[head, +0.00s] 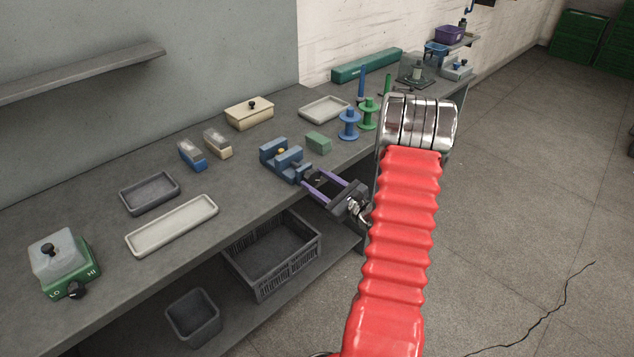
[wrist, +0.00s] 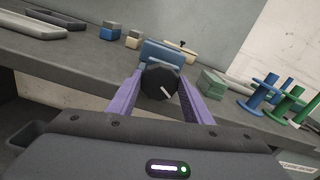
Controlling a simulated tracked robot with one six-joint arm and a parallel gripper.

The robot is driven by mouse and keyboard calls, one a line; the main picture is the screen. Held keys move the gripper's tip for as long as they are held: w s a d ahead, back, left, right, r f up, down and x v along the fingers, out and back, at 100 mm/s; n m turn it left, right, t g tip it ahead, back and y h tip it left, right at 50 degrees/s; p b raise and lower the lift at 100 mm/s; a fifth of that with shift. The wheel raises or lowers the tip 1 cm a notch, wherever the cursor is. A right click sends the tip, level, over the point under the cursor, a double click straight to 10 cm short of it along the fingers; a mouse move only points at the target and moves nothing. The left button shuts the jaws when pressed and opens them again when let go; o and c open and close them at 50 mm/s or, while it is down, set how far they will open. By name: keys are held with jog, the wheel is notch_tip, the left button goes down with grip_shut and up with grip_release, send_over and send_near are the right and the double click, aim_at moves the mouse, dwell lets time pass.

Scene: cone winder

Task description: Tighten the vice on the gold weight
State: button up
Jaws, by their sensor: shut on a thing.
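The blue vice (head: 281,159) stands near the front edge of the bench. The gold weight (head: 282,152) shows as a small yellow spot between its jaws; whether both jaws touch it I cannot tell. In the wrist view the vice (wrist: 163,52) is behind its black round knob (wrist: 160,82), which has a white line on it. My gripper (head: 313,180) reaches the vice from the front with its purple fingers. In the wrist view my gripper (wrist: 160,90) is shut on the knob, one finger on each side. The weight is hidden there.
A green block (head: 318,142) sits right of the vice, with blue (head: 348,124) and green (head: 368,114) spools beyond. Small blue (head: 192,155) and beige (head: 217,145) boxes stand to the left. A dark crate (head: 273,256) is on the shelf below.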

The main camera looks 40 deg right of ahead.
jog(key=shift+c, duration=0.3)
jog(key=shift+m, duration=1.2)
jog(key=o, duration=1.1)
jog(key=shift+c, duration=0.2)
jog(key=s, duration=1.3)
jog(key=shift+s+d, duration=0.25)
jog(key=shift+s, duration=0.15)
